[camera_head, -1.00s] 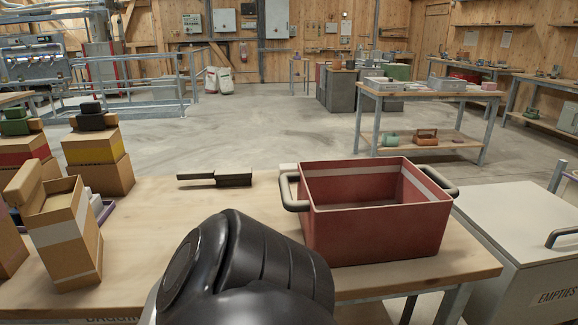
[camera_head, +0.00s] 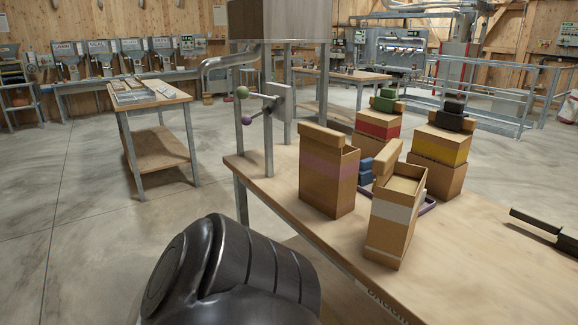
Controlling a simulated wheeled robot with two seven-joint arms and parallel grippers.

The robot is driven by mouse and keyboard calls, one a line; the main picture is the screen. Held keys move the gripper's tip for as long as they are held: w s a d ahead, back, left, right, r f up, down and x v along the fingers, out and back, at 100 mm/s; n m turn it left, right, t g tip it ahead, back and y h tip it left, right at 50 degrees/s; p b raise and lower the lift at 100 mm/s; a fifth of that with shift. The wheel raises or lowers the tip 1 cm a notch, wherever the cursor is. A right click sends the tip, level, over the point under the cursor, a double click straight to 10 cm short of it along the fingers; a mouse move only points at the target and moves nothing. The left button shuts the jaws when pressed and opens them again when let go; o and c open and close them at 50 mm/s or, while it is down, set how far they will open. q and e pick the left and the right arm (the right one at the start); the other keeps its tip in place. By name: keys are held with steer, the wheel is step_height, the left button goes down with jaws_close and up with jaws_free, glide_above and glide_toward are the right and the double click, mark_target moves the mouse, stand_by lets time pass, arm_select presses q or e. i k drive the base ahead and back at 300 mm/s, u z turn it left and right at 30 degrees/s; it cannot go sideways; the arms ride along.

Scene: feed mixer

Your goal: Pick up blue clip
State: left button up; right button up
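Blue blocky pieces (camera_head: 367,170), which may be the blue clip, show in the head view in the gap between two tan cartons. They are partly hidden by the cartons, so I cannot tell their full shape. They seem to sit in or beside a purple-rimmed tray (camera_head: 429,207) on the wooden table. A large dark rounded part of my own arm fills the bottom left of the view.
The purple-banded carton (camera_head: 328,175) and open white-banded carton (camera_head: 393,222) stand in front of the blue pieces. Boxes with red (camera_head: 377,127) and yellow (camera_head: 437,146) bands stand behind.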

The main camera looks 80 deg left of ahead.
mark_target(365, 175)
steer(key=u, duration=2.65)
